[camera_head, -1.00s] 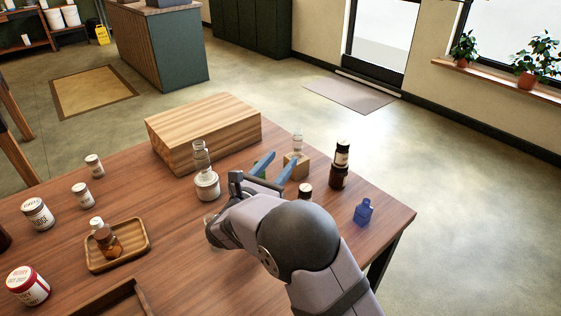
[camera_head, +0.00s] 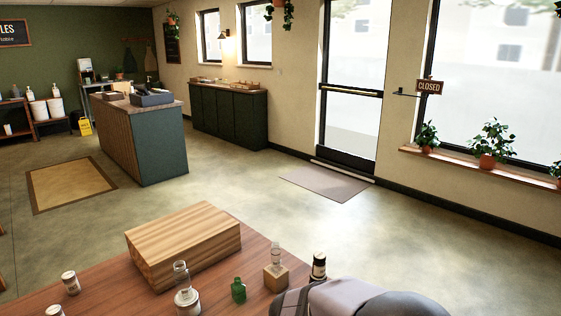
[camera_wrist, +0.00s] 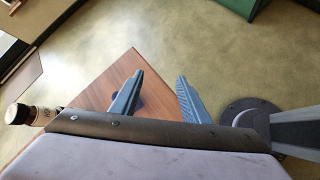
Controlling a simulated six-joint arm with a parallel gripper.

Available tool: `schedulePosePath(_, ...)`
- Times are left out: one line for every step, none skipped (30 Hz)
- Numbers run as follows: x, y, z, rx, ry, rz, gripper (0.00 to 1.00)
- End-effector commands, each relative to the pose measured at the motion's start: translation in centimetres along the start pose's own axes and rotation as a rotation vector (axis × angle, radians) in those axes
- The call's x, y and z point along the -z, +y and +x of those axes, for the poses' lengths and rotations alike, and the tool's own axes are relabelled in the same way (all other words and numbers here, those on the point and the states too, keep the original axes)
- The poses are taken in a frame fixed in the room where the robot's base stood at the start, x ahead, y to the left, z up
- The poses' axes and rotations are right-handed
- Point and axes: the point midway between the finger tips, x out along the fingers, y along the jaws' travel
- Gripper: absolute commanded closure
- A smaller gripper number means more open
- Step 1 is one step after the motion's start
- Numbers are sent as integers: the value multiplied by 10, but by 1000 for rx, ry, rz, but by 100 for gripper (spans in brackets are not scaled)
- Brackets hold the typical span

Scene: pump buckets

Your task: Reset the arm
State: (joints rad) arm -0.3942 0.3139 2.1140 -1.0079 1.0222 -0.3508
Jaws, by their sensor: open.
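My gripper (camera_wrist: 160,75) is open in the wrist view, its two blue fingers apart with nothing between the tips. A corner of the wooden table (camera_wrist: 112,82) lies beyond the left finger, and the open floor shows between the fingers. In the head view my arm lies along the bottom edge at right, and the fingers do not show there. A small green bottle (camera_head: 238,291) stands on the table, apart from my arm, between a white jar with a clear glass top (camera_head: 187,300) and a small wooden block (camera_head: 275,279) bearing a clear bottle (camera_head: 276,254).
A large wooden box (camera_head: 185,245) stands at the table's back. A dark bottle (camera_head: 318,266) stands close behind my arm; a dark-capped bottle (camera_wrist: 45,116) is at the wrist view's left. A blue bottle (camera_wrist: 141,104) is partly behind the left finger. White jars (camera_head: 71,283) are at left.

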Motion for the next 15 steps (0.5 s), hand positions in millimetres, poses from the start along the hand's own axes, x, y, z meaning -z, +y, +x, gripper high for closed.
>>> schedulePosePath(-22,-19,-9,90,38,117,58)
schedulePosePath(-28,-32,-11,143,61,189,58)
schedulePosePath(-34,-49,-16,213,92,286,58)
schedulePosePath(-38,-62,-20,265,113,361,58)
schedulePosePath(-42,-73,-25,316,133,438,58)
schedulePosePath(-45,-87,-33,382,158,540,58)
schedulePosePath(-47,-96,-39,429,174,615,58)
schedulePosePath(-48,-104,-45,473,190,689,58)
schedulePosePath(-49,-114,-53,529,208,785,58)
schedulePosePath(-49,-120,-59,568,219,852,58)
schedulePosePath(-49,-124,-65,604,230,919,58)
schedulePosePath(-49,-130,-72,647,242,998,58)
schedulePosePath(-49,-133,-77,677,250,1054,58)
schedulePosePath(-48,-135,-81,703,257,1104,58)
schedulePosePath(-48,-138,-86,734,263,1165,58)
